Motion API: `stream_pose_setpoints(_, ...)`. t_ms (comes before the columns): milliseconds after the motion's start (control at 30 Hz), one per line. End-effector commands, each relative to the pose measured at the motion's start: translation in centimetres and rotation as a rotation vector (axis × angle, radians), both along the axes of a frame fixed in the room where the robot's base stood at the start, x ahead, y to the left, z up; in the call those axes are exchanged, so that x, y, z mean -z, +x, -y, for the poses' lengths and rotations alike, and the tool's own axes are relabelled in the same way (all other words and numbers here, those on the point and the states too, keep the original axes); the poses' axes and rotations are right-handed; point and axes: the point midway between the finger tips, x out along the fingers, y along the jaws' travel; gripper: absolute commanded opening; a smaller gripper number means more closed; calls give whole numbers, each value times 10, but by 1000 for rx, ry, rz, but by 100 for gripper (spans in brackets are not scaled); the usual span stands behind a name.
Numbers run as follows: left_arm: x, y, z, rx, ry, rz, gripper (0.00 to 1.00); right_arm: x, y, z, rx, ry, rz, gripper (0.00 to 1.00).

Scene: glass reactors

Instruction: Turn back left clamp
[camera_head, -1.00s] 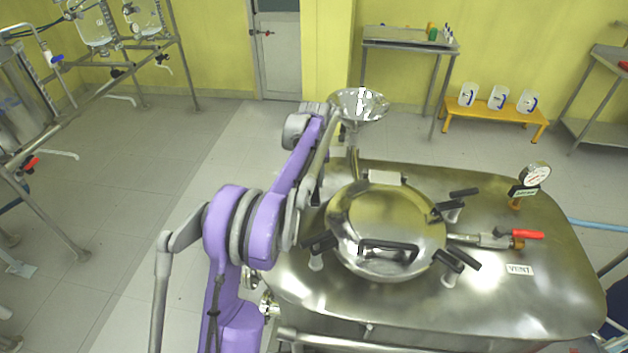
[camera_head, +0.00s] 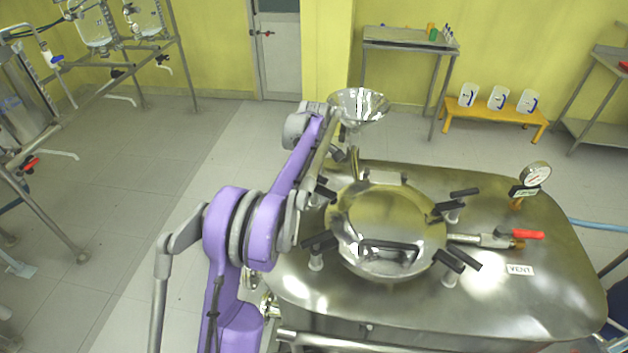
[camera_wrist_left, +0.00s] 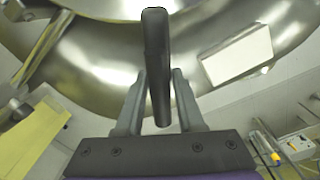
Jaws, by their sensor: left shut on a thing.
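The back left clamp is at the left rear of the round steel lid (camera_head: 390,215). Its black handle (camera_head: 326,191) shows partly beside my left arm in the head view. In the left wrist view the black handle (camera_wrist_left: 156,50) stands upright in the picture, between the two grey fingers of my left gripper (camera_wrist_left: 159,78), which is shut on it. The fingertips are mostly hidden by my arm in the head view. The right gripper is not in view.
The front left (camera_head: 317,245), front right (camera_head: 457,260) and back right (camera_head: 450,206) clamps surround the lid. A glass funnel (camera_head: 358,106) stands behind, close to my arm. A gauge (camera_head: 536,175) and red-handled valve (camera_head: 528,234) are on the right.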

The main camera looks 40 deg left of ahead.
Motion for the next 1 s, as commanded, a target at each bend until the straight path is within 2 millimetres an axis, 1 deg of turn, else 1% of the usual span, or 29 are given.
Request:
stream_pose_setpoints(200, 0, 0, 0, -128, 0, 0, 0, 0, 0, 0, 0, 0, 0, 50)
stream_pose_setpoints(400, 0, 0, 0, -198, 0, 0, 0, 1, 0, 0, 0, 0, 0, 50)
stream_pose_setpoints(967, 0, 0, 0, -229, 0, 0, 0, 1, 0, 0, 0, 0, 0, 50)
stream_pose_setpoints(1000, 0, 0, 0, -229, 0, 0, 45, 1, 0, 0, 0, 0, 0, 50)
